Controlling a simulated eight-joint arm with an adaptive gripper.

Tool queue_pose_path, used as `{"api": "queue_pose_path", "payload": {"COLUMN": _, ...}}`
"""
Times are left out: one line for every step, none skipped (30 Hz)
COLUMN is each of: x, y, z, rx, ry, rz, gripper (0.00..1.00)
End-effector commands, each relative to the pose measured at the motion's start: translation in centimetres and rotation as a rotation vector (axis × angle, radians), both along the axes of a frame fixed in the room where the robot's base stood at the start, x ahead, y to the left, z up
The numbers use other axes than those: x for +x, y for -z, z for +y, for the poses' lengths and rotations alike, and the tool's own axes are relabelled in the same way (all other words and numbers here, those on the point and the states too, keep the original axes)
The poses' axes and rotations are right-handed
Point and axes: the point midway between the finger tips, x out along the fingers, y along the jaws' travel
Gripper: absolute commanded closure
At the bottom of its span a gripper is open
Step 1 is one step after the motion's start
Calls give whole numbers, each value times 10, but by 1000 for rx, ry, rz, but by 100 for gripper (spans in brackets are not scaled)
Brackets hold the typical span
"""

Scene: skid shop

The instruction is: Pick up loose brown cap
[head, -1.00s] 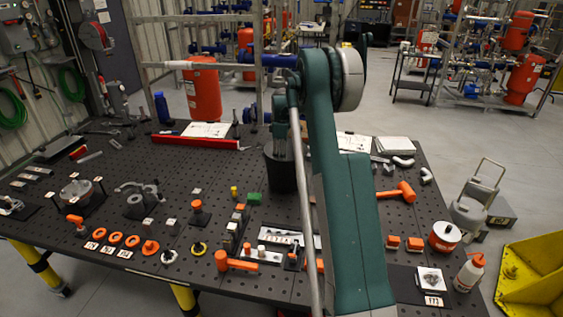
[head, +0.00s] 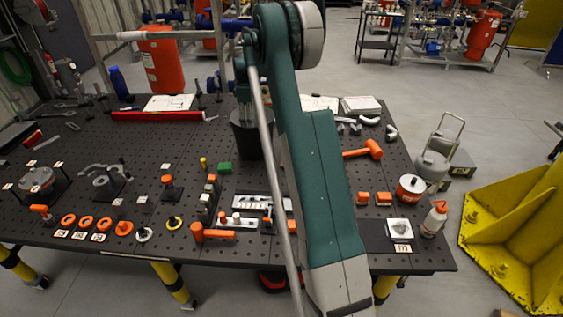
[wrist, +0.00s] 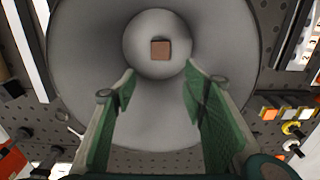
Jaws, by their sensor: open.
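A small brown square piece, which looks like the brown cap (wrist: 160,50), lies in the middle of the round bottom of a deep container in the wrist view. The container is a dark round bin (head: 248,140) on the table in the head view; its wide grey inner wall (wrist: 85,45) surrounds the cap in the wrist view. My gripper (wrist: 160,72) is open and empty, with its green fingers spread and pointing down toward the bin's bottom. The cap shows just beyond the fingertips, not between them. In the head view the cap is hidden.
The black perforated table (head: 330,185) carries many parts around the bin. An orange mallet (head: 366,150) lies to the right. A red bar (head: 160,116) is at the back left.

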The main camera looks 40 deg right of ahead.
Motion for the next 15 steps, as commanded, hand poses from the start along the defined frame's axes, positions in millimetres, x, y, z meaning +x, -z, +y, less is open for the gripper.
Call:
{"api": "queue_pose_path", "payload": {"x": 0, "y": -9, "z": 0, "rx": 0, "ry": 0, "rz": 0, "gripper": 57}}
{"api": "queue_pose_path", "payload": {"x": 0, "y": -15, "z": 0, "rx": 0, "ry": 0, "rz": 0, "gripper": 57}}
{"api": "queue_pose_path", "payload": {"x": 0, "y": -22, "z": 0, "rx": 0, "ry": 0, "rz": 0, "gripper": 57}}
{"api": "queue_pose_path", "payload": {"x": 0, "y": -26, "z": 0, "rx": 0, "ry": 0, "rz": 0, "gripper": 57}}
{"api": "queue_pose_path", "payload": {"x": 0, "y": -32, "z": 0, "rx": 0, "ry": 0, "rz": 0, "gripper": 57}}
{"api": "queue_pose_path", "payload": {"x": 0, "y": -40, "z": 0, "rx": 0, "ry": 0, "rz": 0, "gripper": 57}}
{"api": "queue_pose_path", "payload": {"x": 0, "y": -47, "z": 0, "rx": 0, "ry": 0, "rz": 0, "gripper": 57}}
{"api": "queue_pose_path", "payload": {"x": 0, "y": -52, "z": 0, "rx": 0, "ry": 0, "rz": 0, "gripper": 57}}
{"api": "queue_pose_path", "payload": {"x": 0, "y": -59, "z": 0, "rx": 0, "ry": 0, "rz": 0, "gripper": 57}}
{"api": "queue_pose_path", "payload": {"x": 0, "y": -64, "z": 0, "rx": 0, "ry": 0, "rz": 0, "gripper": 57}}
{"api": "queue_pose_path", "payload": {"x": 0, "y": -70, "z": 0, "rx": 0, "ry": 0, "rz": 0, "gripper": 57}}
{"api": "queue_pose_path", "payload": {"x": 0, "y": -78, "z": 0, "rx": 0, "ry": 0, "rz": 0, "gripper": 57}}
{"api": "queue_pose_path", "payload": {"x": 0, "y": -83, "z": 0, "rx": 0, "ry": 0, "rz": 0, "gripper": 57}}
{"api": "queue_pose_path", "payload": {"x": 0, "y": -88, "z": 0, "rx": 0, "ry": 0, "rz": 0, "gripper": 57}}
{"api": "queue_pose_path", "payload": {"x": 0, "y": -96, "z": 0, "rx": 0, "ry": 0, "rz": 0, "gripper": 57}}
